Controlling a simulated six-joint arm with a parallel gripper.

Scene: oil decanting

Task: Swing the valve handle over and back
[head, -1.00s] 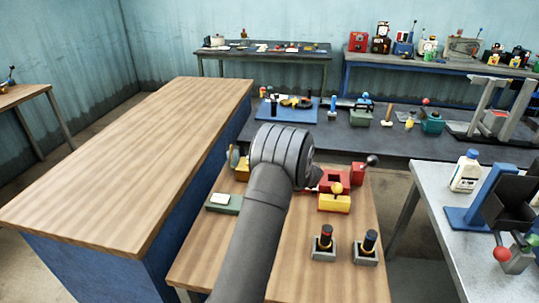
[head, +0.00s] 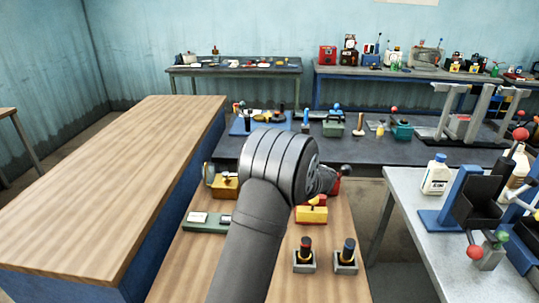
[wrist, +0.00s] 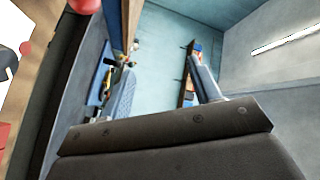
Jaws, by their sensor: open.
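The oil-decanting rig stands on the grey table at the right of the head view. It has a blue stand (head: 447,205) with a black hopper (head: 478,208). A red ball knob (head: 475,252) and a green ball knob (head: 502,237) sit on a small grey block below the hopper; I cannot tell which is the valve handle. A white bottle (head: 435,176) stands behind the blue stand. My gripper (wrist: 163,85) is open and empty in the wrist view. In the head view my arm mostly hides it, and it is well left of the rig.
The long wooden bench top (head: 110,190) at left is bare. A dark bench (head: 350,150) with several tools lies behind.

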